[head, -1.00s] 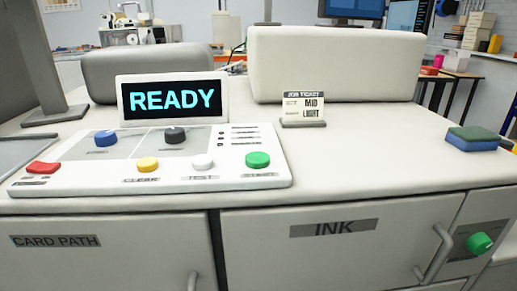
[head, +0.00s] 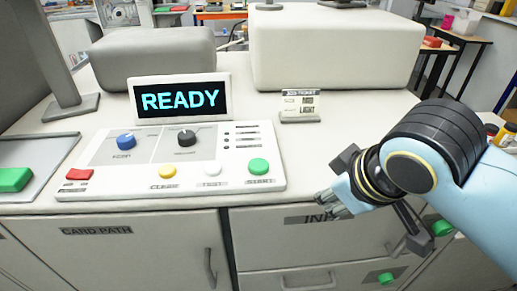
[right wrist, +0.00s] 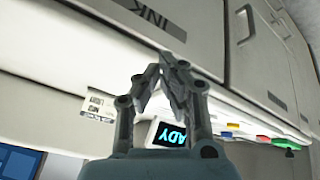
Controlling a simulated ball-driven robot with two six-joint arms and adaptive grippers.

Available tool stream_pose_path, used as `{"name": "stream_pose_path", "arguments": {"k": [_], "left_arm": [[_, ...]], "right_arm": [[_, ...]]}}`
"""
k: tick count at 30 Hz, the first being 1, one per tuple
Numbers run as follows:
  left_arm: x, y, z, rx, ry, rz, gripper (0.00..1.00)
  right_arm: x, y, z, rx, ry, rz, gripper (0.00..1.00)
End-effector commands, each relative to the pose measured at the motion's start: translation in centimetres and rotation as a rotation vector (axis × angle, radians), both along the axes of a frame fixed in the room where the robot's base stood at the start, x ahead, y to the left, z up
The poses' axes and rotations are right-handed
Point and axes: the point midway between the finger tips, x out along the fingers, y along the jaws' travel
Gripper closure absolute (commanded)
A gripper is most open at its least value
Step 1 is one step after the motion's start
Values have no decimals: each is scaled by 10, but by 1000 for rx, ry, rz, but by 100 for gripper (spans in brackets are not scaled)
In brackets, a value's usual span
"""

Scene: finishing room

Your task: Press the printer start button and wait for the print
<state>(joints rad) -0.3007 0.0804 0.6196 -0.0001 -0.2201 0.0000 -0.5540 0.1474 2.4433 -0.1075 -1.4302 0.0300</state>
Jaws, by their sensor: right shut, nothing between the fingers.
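The printer's white control panel (head: 104,190) lies on the counter top. Its green button (head: 258,166) is at the panel's right end, with a label below that looks like START. The display (head: 180,98) reads READY in cyan. My right gripper (head: 324,203) is shut and empty, right of the panel and in front of the counter's front edge, apart from the green button. In the right wrist view the closed fingers (right wrist: 165,66) point at the cabinet front, with part of the display (right wrist: 172,136) behind them. My left gripper is out of view.
Other controls are a red button (head: 79,174), a yellow button (head: 167,171), a white button (head: 212,169), a blue knob (head: 126,141) and a black knob (head: 187,138). A job ticket (head: 300,104) stands behind. Door handles (head: 210,268) and green knobs (head: 386,278) stick out below.

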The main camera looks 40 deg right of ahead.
Motion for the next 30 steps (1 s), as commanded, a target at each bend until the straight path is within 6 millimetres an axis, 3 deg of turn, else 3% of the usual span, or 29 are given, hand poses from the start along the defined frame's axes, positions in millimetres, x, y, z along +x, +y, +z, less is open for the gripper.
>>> {"name": "stream_pose_path", "arguments": {"k": [7, 11, 14, 19, 23, 26, 30], "left_arm": [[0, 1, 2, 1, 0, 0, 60], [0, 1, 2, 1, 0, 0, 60], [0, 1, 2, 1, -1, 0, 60], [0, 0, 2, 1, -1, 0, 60], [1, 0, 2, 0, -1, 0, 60], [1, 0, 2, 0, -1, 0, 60], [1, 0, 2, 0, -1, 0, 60]], "right_arm": [[79, -50, 83, -274, -414, 12, 100], [113, -60, 136, -427, -644, 75, 100], [134, -57, 181, -549, -821, 156, 100], [157, -24, 255, -768, -1114, 390, 100], [162, 27, 293, -956, -1303, 692, 100], [159, 72, 295, -1093, -1378, 997, 100], [155, 114, 258, -1250, -1319, 1467, 100]]}}
